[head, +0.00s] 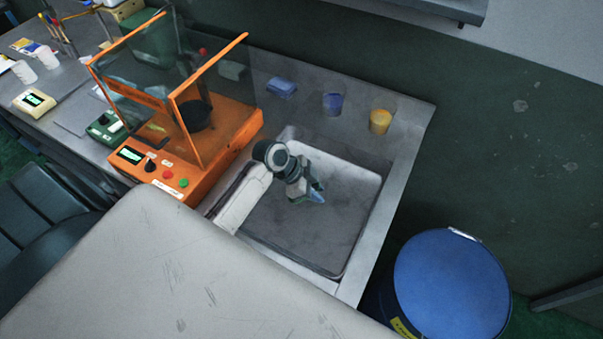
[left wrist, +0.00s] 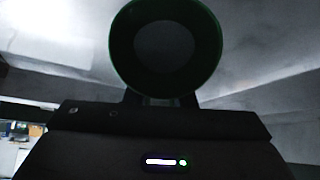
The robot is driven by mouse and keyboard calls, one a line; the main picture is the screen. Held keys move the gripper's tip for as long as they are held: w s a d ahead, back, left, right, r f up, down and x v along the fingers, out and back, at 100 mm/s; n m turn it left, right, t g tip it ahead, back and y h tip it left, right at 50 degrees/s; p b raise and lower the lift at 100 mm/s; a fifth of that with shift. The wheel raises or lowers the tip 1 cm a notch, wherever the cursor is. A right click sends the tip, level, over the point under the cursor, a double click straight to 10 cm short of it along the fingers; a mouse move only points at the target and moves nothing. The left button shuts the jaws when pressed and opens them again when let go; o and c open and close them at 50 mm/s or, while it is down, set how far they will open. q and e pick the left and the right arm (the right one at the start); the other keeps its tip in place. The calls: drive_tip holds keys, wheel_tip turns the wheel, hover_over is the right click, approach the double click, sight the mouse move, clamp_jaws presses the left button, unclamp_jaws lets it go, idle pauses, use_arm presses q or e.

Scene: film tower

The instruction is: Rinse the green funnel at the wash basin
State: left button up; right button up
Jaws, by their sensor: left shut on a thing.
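The wash basin (head: 300,235) is a grey sink set into the counter in the head view. My left gripper (head: 314,193) is over the basin, inside its outline. In the left wrist view the green funnel (left wrist: 165,80) shows as a dark green ring with a grey middle, just beyond the black gripper body. The left gripper is shut on the funnel. In the head view I cannot make out the funnel clearly at the gripper. I see no running water. My right gripper is not in view.
An orange machine (head: 190,178) with clear panels stands left of the basin. Behind it are a blue sponge-like block (head: 281,88), a cup with blue contents (head: 333,100) and a cup with yellow contents (head: 381,118). A blue drum (head: 452,285) stands right of the counter.

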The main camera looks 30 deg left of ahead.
use_arm(q)
wheel_tip(320, 180, up, 13)
drive_tip(key=p, duration=1)
drive_tip(key=shift+p, duration=0.4)
idle(2.1)
drive_tip(key=shift+r, duration=1.95)
